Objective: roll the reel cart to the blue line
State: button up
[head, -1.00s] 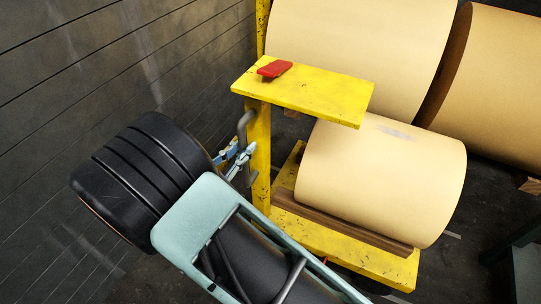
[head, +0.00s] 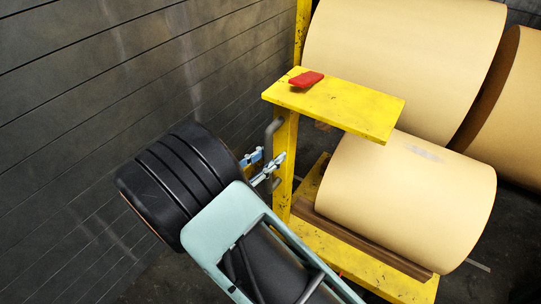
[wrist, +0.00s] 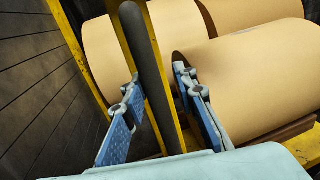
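The yellow reel cart (head: 290,155) stands right of my arm and carries a tan paper reel (head: 405,195) on its low deck. Its upright grey handle bar (head: 268,145) faces my gripper (head: 264,165). In the wrist view the dark handle bar (wrist: 142,62) runs between the two blue fingers of my gripper (wrist: 157,92). The fingers are apart, one on each side of the bar, with gaps visible; I cannot tell how deep the bar sits between them. The cart's wheels are hidden, and no blue line shows in either view.
A dark panelled wall (head: 110,75) runs along the left, close to my arm. Large paper rolls (head: 410,60) stand behind the cart. A red block (head: 306,79) lies on the cart's yellow top shelf (head: 350,108). Dark floor shows at the lower right.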

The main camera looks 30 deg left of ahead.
jog(key=shift+o, duration=0.3)
jog(key=v, duration=1.2)
jog(key=shift+d, duration=0.1)
